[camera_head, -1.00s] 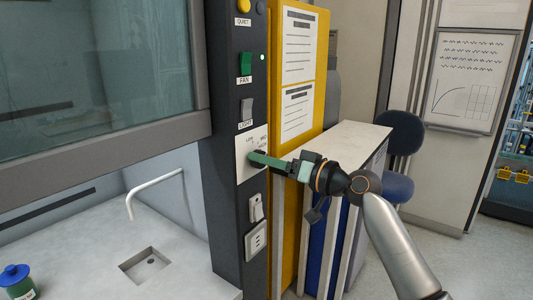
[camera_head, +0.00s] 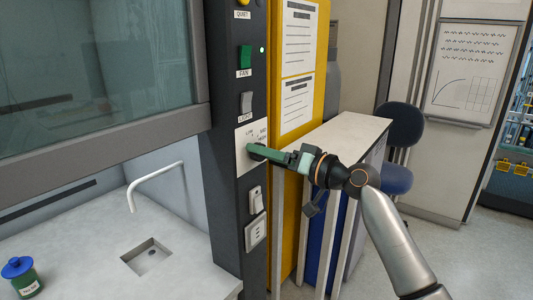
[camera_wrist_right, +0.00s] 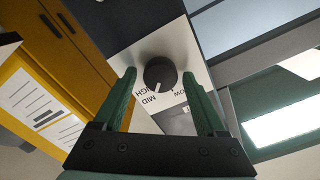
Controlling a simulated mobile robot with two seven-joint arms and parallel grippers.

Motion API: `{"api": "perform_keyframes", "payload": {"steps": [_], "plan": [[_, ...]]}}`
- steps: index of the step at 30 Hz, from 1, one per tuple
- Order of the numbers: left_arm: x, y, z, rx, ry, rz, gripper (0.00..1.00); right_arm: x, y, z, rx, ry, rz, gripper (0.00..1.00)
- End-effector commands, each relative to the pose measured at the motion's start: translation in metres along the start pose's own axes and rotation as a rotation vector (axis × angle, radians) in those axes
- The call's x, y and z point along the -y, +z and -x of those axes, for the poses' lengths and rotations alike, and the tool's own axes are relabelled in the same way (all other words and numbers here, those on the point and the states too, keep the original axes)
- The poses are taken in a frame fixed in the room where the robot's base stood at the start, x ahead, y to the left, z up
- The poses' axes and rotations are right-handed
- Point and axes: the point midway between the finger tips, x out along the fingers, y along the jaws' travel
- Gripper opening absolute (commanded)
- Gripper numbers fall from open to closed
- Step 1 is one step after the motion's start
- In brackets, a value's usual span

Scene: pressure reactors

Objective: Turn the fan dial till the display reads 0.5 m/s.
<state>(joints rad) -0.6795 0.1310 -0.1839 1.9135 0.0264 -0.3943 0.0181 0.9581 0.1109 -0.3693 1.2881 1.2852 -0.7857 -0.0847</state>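The fan dial (camera_wrist_right: 159,73) is a round black knob with a white pointer mark, on a white plate (camera_wrist_right: 132,48) printed with LOW, MID and HIGH. In the wrist view the pointer is toward MID. My right gripper (camera_wrist_right: 159,75) has its green fingers on either side of the knob, with a gap visible on both sides, so it is open around it. In the head view the right gripper (camera_head: 255,151) reaches the plate from the right and its fingers mostly hide the knob. No display reading is legible. My left gripper is not in view.
Above the dial on the dark post are a light switch (camera_head: 246,102) and a green fan switch (camera_head: 245,59). Sockets (camera_head: 255,234) are below. The fume hood glass (camera_head: 90,70) is at left. A yellow cabinet (camera_head: 321,60) and a white-topped counter (camera_head: 345,135) stand at right.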

Motion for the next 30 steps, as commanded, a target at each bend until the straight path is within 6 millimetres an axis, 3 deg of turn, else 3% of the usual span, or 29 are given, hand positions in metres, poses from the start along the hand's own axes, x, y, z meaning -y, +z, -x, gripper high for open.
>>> {"api": "perform_keyframes", "payload": {"steps": [9,14,30], "plan": [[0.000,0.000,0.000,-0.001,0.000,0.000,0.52,0.000,-0.001,0.001,-0.002,0.000,0.001,0.81],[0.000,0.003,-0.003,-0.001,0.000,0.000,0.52,-0.002,0.000,0.013,-0.004,0.001,0.003,0.81],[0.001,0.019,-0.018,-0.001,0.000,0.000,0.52,-0.002,0.001,0.113,-0.002,0.002,0.002,0.81]]}}
